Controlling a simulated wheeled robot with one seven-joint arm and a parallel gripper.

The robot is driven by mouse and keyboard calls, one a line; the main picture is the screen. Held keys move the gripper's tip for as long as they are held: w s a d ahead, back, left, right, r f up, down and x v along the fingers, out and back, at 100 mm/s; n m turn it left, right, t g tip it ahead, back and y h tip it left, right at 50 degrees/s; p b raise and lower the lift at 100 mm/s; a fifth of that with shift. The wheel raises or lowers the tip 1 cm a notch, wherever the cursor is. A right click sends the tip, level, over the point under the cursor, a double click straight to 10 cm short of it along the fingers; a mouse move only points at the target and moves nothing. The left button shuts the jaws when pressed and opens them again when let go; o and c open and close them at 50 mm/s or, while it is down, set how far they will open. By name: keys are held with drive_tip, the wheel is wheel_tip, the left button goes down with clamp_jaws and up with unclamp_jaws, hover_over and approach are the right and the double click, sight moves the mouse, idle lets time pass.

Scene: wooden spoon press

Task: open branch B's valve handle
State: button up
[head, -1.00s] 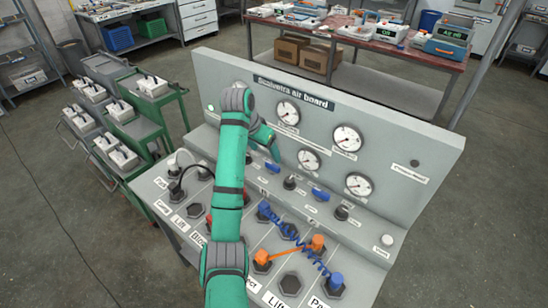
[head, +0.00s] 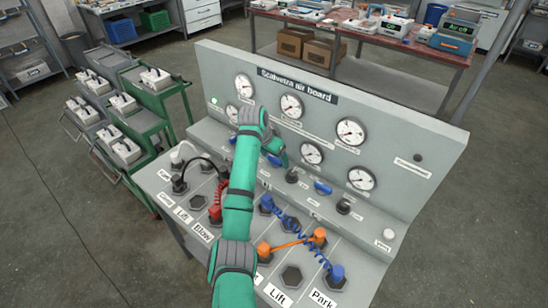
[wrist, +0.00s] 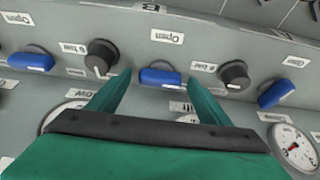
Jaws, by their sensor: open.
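Branch B's valve handle (wrist: 160,77) is a blue lever in the middle of the wrist view, lying roughly crosswise. An "Open" label (wrist: 167,36) is just above it, and a plate with an upside-down "B" (wrist: 150,8) is at the top edge. My gripper (wrist: 160,82) is open, one green finger to each side of the handle in the picture. I cannot tell whether either finger touches it. In the head view my gripper (head: 282,158) is at the board's ledge, partly covering a blue handle (head: 273,160).
Dark round knobs (wrist: 102,57) and (wrist: 233,75) stand close on both sides, with other blue handles (wrist: 31,61) and (wrist: 276,93) beyond. Gauges (head: 312,153) are on the upright panel. Coiled blue (head: 290,225) and orange hoses (head: 290,244) lie on the lower deck.

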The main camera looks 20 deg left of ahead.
drive_tip(key=shift+c, duration=0.4)
drive_tip(key=c, duration=1)
drive_tip(key=shift+o, duration=0.2)
drive_tip(key=shift+d+n, duration=0.1)
drive_tip(key=shift+n, duration=0.3)
drive_tip(key=n+y, duration=0.1)
drive_tip(key=n, duration=0.1)
drive_tip(key=shift+d+n, duration=0.1)
drive_tip(key=shift+n, duration=0.3)
drive_tip(key=n+y, duration=0.1)
drive_tip(key=n, duration=0.2)
drive_tip(key=shift+d+n+y, duration=0.15)
drive_tip(key=shift+n+y, duration=0.15)
drive_tip(key=shift+y, duration=0.1)
drive_tip(key=n+y, duration=0.1)
drive_tip(key=n, duration=0.2)
drive_tip(key=n+g+y, duration=0.1)
drive_tip(key=n, duration=0.2)
drive_tip(key=shift+w, duration=0.1)
